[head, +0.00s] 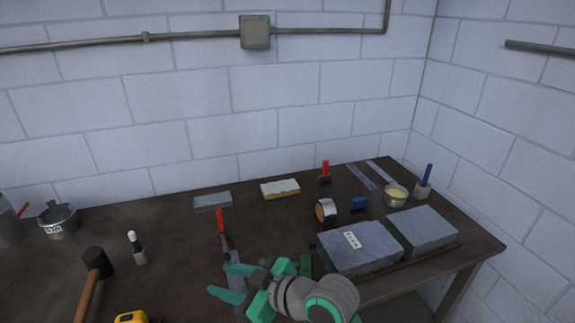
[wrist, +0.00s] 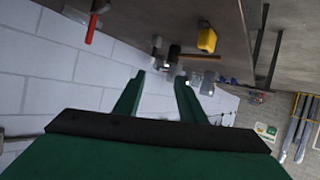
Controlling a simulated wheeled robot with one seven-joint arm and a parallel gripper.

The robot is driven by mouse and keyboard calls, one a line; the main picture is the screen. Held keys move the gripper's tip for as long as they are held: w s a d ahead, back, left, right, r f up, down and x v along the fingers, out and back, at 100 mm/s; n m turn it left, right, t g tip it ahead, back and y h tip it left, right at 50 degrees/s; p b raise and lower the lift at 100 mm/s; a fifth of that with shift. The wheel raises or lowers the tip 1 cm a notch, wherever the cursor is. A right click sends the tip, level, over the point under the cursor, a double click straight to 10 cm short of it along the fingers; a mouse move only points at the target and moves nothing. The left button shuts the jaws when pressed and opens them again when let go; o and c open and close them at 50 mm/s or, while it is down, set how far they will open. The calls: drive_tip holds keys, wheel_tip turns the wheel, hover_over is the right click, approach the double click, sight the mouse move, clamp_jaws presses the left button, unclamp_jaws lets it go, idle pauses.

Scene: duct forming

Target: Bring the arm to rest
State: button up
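My gripper (head: 232,284) is above the front middle of the dark workbench (head: 285,222) in the head view, with its green fingers pointing left. In the wrist view my gripper (wrist: 159,82) shows two green fingers spread apart with nothing between them. A red-handled tool (head: 221,222) lies on the bench just behind it, its lower part partly hidden by my gripper. I cannot tell the exact height of my gripper over the bench.
At right are two grey blocks (head: 360,246) (head: 422,229), a tape roll (head: 326,210) and a cup (head: 396,195). At left are a mallet (head: 95,265), a small bottle (head: 137,248), a grey pot (head: 57,220) and a yellow item (head: 131,317). A white block wall (head: 160,105) stands behind.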

drive_tip(key=s+d+f+m+t+h, duration=0.3)
drive_tip(key=s+f+m+t+h, duration=0.2)
drive_tip(key=f+m, duration=0.4)
drive_tip(key=s+d+f+m+t+h, duration=0.2)
drive_tip(key=s+f+m+t+h, duration=0.3)
drive_tip(key=f+m, duration=0.4)
drive_tip(key=s+d+f+n+h, duration=0.1)
drive_tip(key=s+d, duration=0.3)
drive_tip(key=s, duration=0.6)
drive_tip(key=s+d+f+n+g, duration=0.1)
drive_tip(key=s+d+f+n, duration=0.1)
drive_tip(key=s, duration=0.9)
drive_tip(key=shift+s+d+n+h, duration=0.35)
drive_tip(key=shift+d+n, duration=0.35)
drive_tip(key=shift+d, duration=0.3)
